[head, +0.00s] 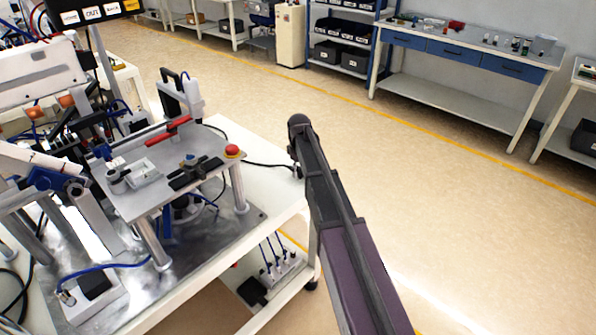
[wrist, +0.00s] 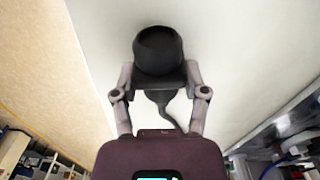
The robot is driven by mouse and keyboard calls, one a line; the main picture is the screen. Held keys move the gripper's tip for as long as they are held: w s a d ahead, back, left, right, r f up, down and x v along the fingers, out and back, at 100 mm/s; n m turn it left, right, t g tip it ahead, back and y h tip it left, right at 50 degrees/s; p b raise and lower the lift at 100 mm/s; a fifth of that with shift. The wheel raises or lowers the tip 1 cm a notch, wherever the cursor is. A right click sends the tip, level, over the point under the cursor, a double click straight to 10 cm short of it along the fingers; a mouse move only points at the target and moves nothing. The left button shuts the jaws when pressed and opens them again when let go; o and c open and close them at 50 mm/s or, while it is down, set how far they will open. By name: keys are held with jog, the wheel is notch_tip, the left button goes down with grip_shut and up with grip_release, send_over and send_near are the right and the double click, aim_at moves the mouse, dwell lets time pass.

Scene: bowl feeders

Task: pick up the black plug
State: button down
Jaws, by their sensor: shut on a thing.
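The black plug (wrist: 158,50) is round and dark, at the top centre of the wrist view. My gripper (wrist: 159,78) is shut on it, with one grey finger on each side. A black cable (wrist: 168,115) trails from the plug toward the palm. The white tabletop shows behind the plug; I cannot tell whether the plug touches it. In the head view my arm crosses the right edge of the white table (head: 258,228). The plug and fingertips cannot be made out clearly there. A dark cable (head: 262,164) runs over the tabletop toward my arm.
A metal fixture plate on posts (head: 165,200), with a red button (head: 232,151) and red clamp levers, stands left of my arm. A lower shelf holds a small cabled device (head: 272,275). Open floor (head: 430,190) lies to the right. A blue-drawer bench (head: 450,52) stands far back.

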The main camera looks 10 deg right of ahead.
jog(key=shift+r+p, duration=0.65)
jog(key=shift+r, duration=0.25)
jog(key=s+a+r+p, duration=0.1)
jog(key=s+r+p, duration=0.1)
jog(key=s, duration=1.4)
jog(key=shift+a, duration=0.35)
notch_tip(320, 180, up, 5)
jog(key=p, duration=0.5)
jog(key=shift+w, duration=0.1)
jog(key=shift+s+f, duration=0.1)
jog(key=shift+s, duration=0.1)
